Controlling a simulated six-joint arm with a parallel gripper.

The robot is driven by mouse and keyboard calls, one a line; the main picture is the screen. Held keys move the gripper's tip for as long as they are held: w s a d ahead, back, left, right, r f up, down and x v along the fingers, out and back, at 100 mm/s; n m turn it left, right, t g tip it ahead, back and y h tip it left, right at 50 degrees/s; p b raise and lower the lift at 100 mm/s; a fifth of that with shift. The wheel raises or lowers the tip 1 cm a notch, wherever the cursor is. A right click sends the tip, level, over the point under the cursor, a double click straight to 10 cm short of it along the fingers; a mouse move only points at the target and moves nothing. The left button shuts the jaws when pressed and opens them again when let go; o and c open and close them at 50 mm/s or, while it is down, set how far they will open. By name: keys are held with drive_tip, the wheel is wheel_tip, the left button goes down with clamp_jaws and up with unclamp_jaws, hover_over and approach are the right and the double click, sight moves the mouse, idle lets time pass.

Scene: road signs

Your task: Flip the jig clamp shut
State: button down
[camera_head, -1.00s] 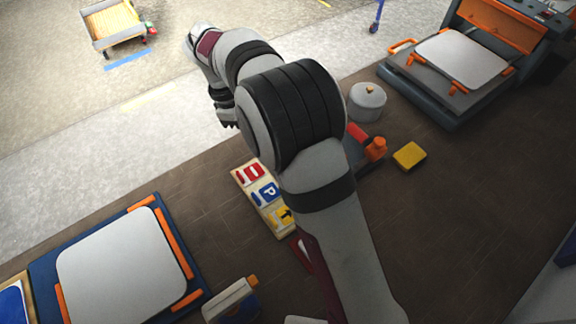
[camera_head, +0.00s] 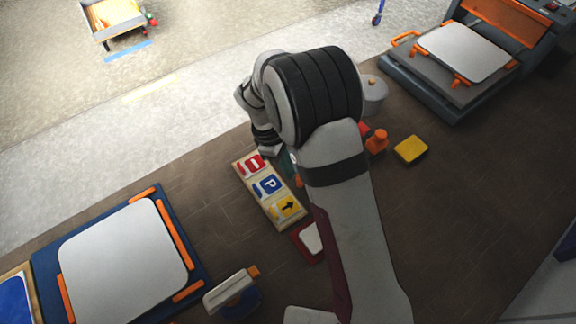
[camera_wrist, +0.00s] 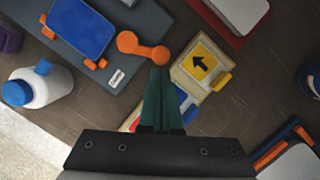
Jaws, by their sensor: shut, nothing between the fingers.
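The jig shows in the wrist view as a dark grey board (camera_wrist: 112,73) holding a blue plate (camera_wrist: 80,27) between orange pegs. An orange clamp lever (camera_wrist: 142,46) with rounded ends lies at the board's edge, sticking out toward the sign rack. My gripper (camera_wrist: 160,70) points at the lever's outer end, with its teal fingers together and empty. The fingertips appear very close to that end; I cannot tell whether they touch. In the head view my arm hides most of the jig; a small orange piece (camera_head: 298,181) shows beside the arm.
A rack (camera_head: 268,190) of small sign cards lies close beside my gripper. A white bottle with a blue cap (camera_wrist: 37,88), a yellow block (camera_head: 411,150) and a red-edged white piece (camera_head: 310,240) lie nearby. A blue frame (camera_head: 48,262) stands left, a grey press (camera_head: 432,92) top right.

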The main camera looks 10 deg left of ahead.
drive_tip(key=shift+s+d+n, duration=0.35)
drive_tip(key=shift+s+n, duration=0.05)
drive_tip(key=shift+n, duration=0.5)
drive_tip(key=shift+s+d+n+t, duration=0.15)
drive_tip(key=shift+d+n+t, duration=0.05)
drive_tip(key=shift+n+t, duration=0.25)
drive_tip(key=d+n, duration=0.1)
drive_tip(key=s+n, duration=0.1)
drive_tip(key=n, duration=0.1)
drive_tip(key=shift+d+t, duration=0.35)
drive_tip(key=n, duration=0.1)
drive_tip(key=d+n, duration=0.1)
drive_tip(key=n, duration=0.1)
drive_tip(key=shift+d+t+y, duration=0.25)
drive_tip(key=shift+t+y, duration=0.05)
drive_tip(key=shift+t, duration=0.1)
drive_tip(key=d+n, duration=0.2)
drive_tip(key=n, duration=0.1)
drive_tip(key=shift+n+t+y, duration=0.25)
drive_tip(key=shift+t+y, duration=0.05)
drive_tip(key=shift+d, duration=0.15)
drive_tip(key=shift+w+d, duration=0.1)
drive_tip(key=shift+d, duration=0.05)
